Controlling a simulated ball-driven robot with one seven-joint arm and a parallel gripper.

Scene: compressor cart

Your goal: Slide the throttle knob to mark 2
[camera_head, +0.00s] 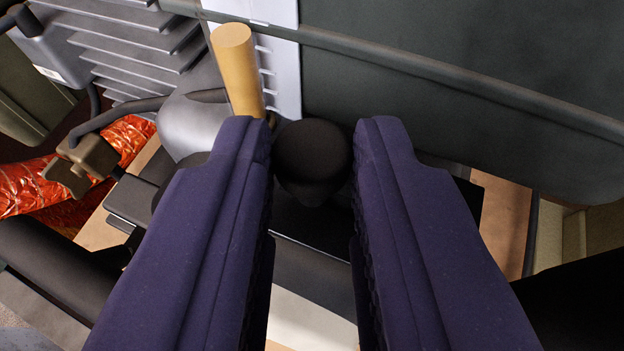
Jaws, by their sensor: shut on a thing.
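The throttle knob, a round black knob (312,158), is at the middle of the view between the tips of my two dark purple fingers. My gripper (314,148) is shut on it, one finger on its left and one on its right. The fingers point up the picture, and the knob's underside and stem are mostly hidden. Behind the knob is a pale strip (284,75) with notch-like shapes along its left edge. I cannot read any numbers, so mark 2 cannot be made out.
A tan wooden cylinder (237,68) stands close to the left fingertip. A grey finned engine block (135,48) is at upper left, with a brown-grey clamp (82,165) and red wrapped material (28,188) below. A large dark tank or panel (450,95) fills the upper right.

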